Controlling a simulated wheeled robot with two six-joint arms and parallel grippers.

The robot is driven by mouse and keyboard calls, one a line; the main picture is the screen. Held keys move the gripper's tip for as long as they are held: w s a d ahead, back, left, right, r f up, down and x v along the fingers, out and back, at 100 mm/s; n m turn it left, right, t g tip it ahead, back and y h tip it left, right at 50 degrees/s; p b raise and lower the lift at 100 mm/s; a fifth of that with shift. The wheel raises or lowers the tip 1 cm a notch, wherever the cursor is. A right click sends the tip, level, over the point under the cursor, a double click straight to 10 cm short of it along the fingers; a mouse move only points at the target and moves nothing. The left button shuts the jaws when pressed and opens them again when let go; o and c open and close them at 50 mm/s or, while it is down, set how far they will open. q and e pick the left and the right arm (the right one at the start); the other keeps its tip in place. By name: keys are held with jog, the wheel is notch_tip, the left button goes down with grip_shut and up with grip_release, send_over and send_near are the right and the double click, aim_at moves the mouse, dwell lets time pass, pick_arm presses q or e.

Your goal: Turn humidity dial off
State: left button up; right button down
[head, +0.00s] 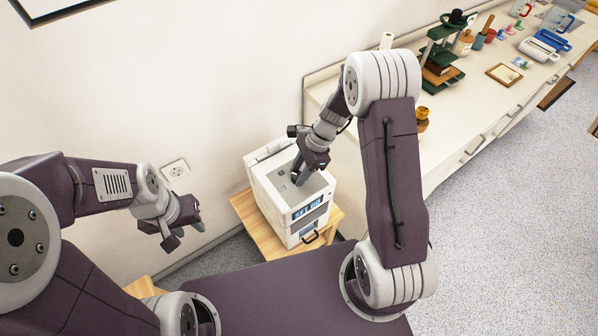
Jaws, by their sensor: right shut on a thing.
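A white box-shaped machine (290,222) with blue displays on its front stands on a small wooden stand. Its top has a grey recessed panel. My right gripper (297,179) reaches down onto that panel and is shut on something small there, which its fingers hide. I take this to be the dial, but its setting cannot be seen. My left gripper (160,236) hangs empty to the left of the machine, near the wall, with its fingers apart.
The wooden stand (243,204) shows around the machine's base. A wall socket (176,170) is behind my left gripper. A long white counter (436,150) on the right holds a green press (440,62), a small framed picture (504,75) and several other items.

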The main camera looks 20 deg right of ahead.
jog(key=n+p, duration=0.1)
jog(key=n+g+p, duration=0.1)
jog(key=shift+w+r+n, duration=0.1)
jog(key=shift+r+n, duration=0.1)
jog(key=shift+n, duration=0.2)
jog(key=n+g+p, duration=0.1)
jog(key=n, duration=0.1)
jog(key=shift+w+n+h+p, duration=0.1)
jog(key=shift+n+h+p, duration=0.2)
jog(key=n, duration=0.2)
jog(key=shift+f+n+g+h+p, duration=0.1)
jog(key=shift+n+g+h+p, duration=0.2)
jog(key=shift+g+p, duration=0.1)
jog(key=shift+w+a+n+g+h+p, duration=0.1)
jog(key=shift+n+g+h+p, duration=0.15)
jog(key=shift+n, duration=0.7)
jog(key=shift+w+a+n+g+h+p, duration=0.15)
jog(key=shift+n+h, duration=0.2)
jog(key=shift+n, duration=0.6)
jog(key=shift+s+d, duration=0.1)
jog(key=c, duration=1)
grip_release()
